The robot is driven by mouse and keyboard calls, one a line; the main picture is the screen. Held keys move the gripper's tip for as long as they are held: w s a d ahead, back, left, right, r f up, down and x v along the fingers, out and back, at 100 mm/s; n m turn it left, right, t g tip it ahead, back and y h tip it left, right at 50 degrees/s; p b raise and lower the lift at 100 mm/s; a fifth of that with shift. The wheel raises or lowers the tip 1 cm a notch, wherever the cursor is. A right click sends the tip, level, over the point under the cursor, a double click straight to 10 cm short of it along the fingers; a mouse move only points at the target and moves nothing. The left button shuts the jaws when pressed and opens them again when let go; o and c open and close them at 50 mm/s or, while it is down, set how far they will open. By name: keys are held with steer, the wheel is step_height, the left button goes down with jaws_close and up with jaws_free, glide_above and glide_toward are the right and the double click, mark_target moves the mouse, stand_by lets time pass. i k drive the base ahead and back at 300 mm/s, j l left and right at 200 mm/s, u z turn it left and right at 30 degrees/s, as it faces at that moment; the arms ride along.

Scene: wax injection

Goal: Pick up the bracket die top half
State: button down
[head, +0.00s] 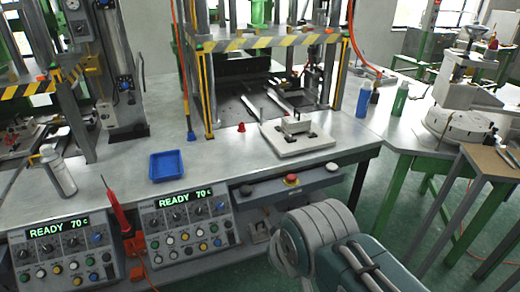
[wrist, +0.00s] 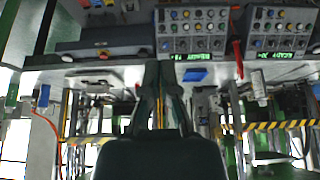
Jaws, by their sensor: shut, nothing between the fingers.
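A light metal die assembly sits on the bench at the front right of the middle press in the head view. A flat pale plate (head: 318,143) lies under a small grey block (head: 294,125) with dark fittings beside it. The block looks like the bracket die top half, but the seam between halves is too small to make out. My gripper (wrist: 158,72) is shut and empty in the wrist view, which is upside down. Its fingers point toward the bench and control panels, apart from the die. The head view shows my arm at the lower right, but not the fingers.
A blue tray (head: 166,165) and a small red cone (head: 241,127) stand on the bench. Blue (head: 364,99) and green (head: 399,101) bottles stand right of the press. A striped press frame (head: 267,42) rises behind the die. Control panels (head: 187,221) and a red button (head: 291,180) line the front.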

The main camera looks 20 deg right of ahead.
mark_target(294, 122)
steer(key=i+l, duration=0.5)
steer(key=i, duration=0.25)
steer(key=i+l, duration=0.25)
steer(key=l, duration=0.15)
steer(key=i+l, duration=0.2)
steer(key=l, duration=0.2)
steer(key=i+l, duration=0.25)
steer(key=l, duration=0.15)
steer(key=i+l, duration=0.2)
steer(key=l, duration=0.2)
